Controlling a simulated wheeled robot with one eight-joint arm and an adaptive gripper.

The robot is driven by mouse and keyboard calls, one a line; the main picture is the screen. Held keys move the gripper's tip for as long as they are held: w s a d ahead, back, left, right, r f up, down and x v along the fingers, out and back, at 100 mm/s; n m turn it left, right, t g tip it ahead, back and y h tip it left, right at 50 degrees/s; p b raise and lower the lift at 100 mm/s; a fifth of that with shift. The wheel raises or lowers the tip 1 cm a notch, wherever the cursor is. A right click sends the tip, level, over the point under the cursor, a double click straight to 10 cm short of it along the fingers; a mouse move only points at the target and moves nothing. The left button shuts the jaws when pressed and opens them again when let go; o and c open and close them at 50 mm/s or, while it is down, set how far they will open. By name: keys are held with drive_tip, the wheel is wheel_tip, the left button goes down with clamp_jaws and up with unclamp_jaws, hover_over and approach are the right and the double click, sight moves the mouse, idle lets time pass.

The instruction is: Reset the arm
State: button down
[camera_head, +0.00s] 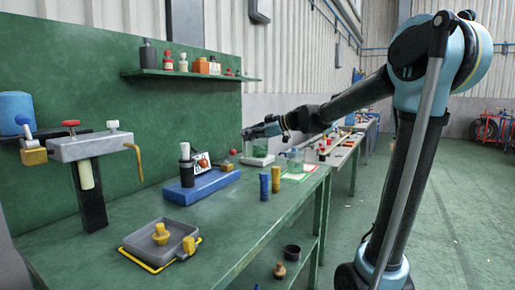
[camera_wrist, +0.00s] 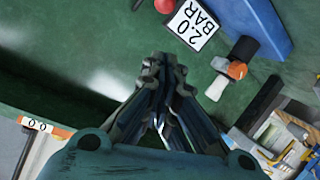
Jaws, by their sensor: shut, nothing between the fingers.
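My gripper (camera_head: 248,132) is at the end of my outstretched arm, above the far part of the green bench (camera_head: 215,240) in the head view. In the wrist view my gripper (camera_wrist: 162,65) has its fingers together, with nothing between them. Below and ahead of the fingers lies a green surface with a white card reading "2.0 BAR" (camera_wrist: 195,25). My fingers look apart from the things around them.
A blue block (camera_head: 200,187) with a dark bottle on it, two small cylinders (camera_head: 270,182) and a grey tray (camera_head: 150,245) stand on the bench. A grey fixture (camera_head: 85,147) is at left. A shelf (camera_head: 190,75) holds bottles. The floor at right is clear.

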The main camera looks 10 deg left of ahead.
drive_tip(key=s+d+f+m+h, duration=0.7)
drive_tip(key=s+d+f+m, duration=0.2)
drive_tip(key=s+d+f, duration=0.6)
drive_tip(key=s+d+f+m+g+h, duration=0.1)
drive_tip(key=s+d+f+m+h, duration=0.5)
drive_tip(key=s+d+f+m, duration=0.4)
drive_tip(key=s+d+f, duration=0.2)
drive_tip(key=d+f, duration=0.1)
drive_tip(key=d, duration=0.3)
drive_tip(key=s+d+f, duration=0.3)
drive_tip(key=d+f, duration=0.1)
drive_tip(key=d, duration=0.2)
drive_tip(key=shift+s+f+m+h, duration=0.15)
drive_tip(key=shift+s+m+h, duration=0.15)
drive_tip(key=shift+s+h, duration=0.1)
drive_tip(key=shift+w, duration=0.1)
drive_tip(key=shift+w+f, duration=0.2)
drive_tip(key=shift+w, duration=0.25)
